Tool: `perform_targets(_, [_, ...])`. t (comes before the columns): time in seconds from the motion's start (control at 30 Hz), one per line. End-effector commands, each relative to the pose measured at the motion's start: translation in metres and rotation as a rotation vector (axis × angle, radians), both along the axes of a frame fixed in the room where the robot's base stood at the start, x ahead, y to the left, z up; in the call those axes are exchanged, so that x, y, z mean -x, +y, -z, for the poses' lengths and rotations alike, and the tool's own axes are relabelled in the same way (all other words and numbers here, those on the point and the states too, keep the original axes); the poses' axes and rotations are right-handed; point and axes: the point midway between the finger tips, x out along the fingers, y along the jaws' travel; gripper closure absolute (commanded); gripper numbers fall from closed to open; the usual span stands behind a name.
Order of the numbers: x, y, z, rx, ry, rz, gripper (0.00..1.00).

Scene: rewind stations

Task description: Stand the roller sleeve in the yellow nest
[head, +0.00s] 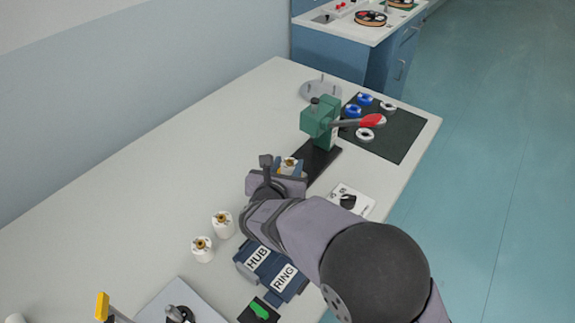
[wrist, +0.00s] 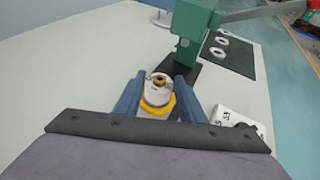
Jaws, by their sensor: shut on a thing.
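The roller sleeve (wrist: 158,84) is a short white cylinder with a brass-coloured core, between the two blue fingers of my gripper (wrist: 158,92). My gripper is shut on it. The yellow nest (wrist: 157,110) shows around and below the sleeve's lower part in the wrist view; I cannot tell whether the sleeve is seated in it or just over it. In the head view, the sleeve's top (head: 289,162) shows between the fingers of my gripper (head: 289,168), in front of the green press. My wrist hides most of the nest there.
The green press (head: 320,120) with a red-ended lever stands just beyond on a dark base. A dark mat (head: 398,140) holds several rings. Two white sleeves (head: 222,224) (head: 203,249) stand at left. Blue bins (head: 258,262) labelled HUB and RING lie nearer.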

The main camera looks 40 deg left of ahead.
Motion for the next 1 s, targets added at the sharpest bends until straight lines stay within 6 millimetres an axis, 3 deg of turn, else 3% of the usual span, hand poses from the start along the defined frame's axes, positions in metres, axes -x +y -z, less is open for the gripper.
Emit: perform_targets(1.0, [-0.0001,0.0001,0.0068,0.000,-0.001,0.000,0.86])
